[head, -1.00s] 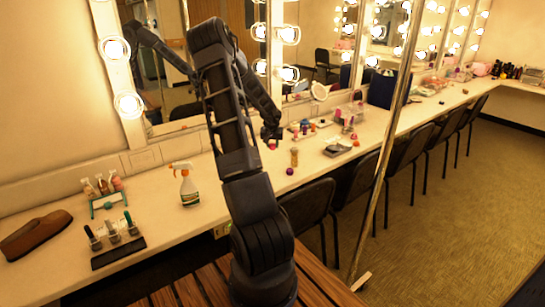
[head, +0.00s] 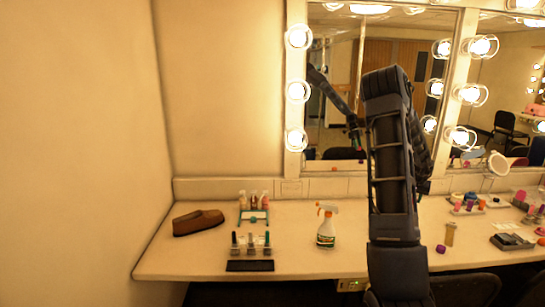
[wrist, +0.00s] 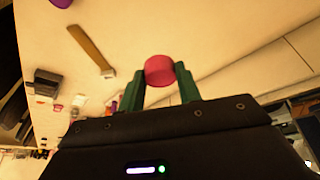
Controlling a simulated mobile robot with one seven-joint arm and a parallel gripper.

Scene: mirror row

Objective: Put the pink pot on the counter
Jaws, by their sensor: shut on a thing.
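My gripper (wrist: 161,74) shows in the wrist view with its two green fingers shut on the pink pot (wrist: 159,70), a small round pot at the fingertips. The pale counter (wrist: 225,30) lies beyond the pot in that view; I cannot tell how large the gap between them is. In the head view the counter (head: 290,258) runs along the wall under the mirrors. There my own arm hides the gripper and the pot, though a small pinkish spot shows by the arm's reflection in the mirror.
Clutter lies at right. Bare counter shows around the spray bottle.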

